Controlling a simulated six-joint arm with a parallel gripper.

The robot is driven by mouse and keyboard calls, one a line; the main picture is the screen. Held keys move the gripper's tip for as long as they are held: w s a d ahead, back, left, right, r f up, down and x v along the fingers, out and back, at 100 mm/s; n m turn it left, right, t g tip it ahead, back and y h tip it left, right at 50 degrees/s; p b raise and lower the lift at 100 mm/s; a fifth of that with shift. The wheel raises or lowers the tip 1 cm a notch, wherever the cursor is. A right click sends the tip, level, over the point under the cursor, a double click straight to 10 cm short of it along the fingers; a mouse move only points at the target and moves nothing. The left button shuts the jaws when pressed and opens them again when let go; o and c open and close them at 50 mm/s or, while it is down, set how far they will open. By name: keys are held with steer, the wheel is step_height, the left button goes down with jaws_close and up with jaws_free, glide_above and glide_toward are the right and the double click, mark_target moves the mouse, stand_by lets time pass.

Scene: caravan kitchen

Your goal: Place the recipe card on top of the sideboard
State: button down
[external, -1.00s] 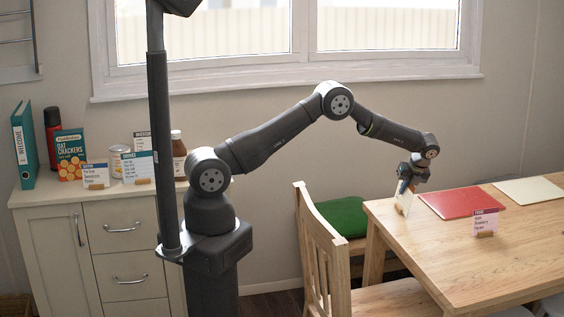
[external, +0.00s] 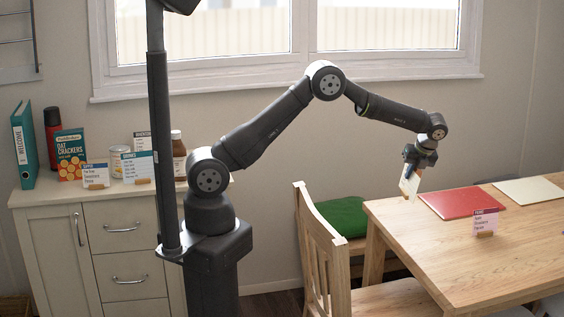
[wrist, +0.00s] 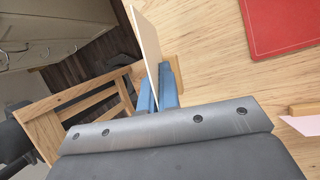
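My gripper (external: 411,166) is shut on a pale upright card (external: 410,184), which I take to be the recipe card, above the table's left end. The card's printing cannot be read. In the wrist view the two blue fingers (wrist: 155,92) close on the card (wrist: 147,45), seen nearly edge-on, with a bit of its wooden holder (wrist: 177,75) beside it.
On the sideboard are a teal binder (external: 24,146), a cracker box (external: 71,155), a brown jar (external: 178,153) and several standing cards (external: 138,167). The table (external: 430,240) bears a red mat (external: 462,202) and a pink-purple card (external: 486,222). A chair (external: 322,250) stands between.

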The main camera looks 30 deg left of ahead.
mark_target(411, 181)
steer(key=shift+s+d+r, duration=0.3)
steer(key=shift+s+r, duration=0.1)
steer(key=shift+s, duration=0.25)
steer(key=shift+s+d+r, duration=0.3)
steer(key=shift+s+r, duration=0.1)
steer(key=shift+s, duration=0.2)
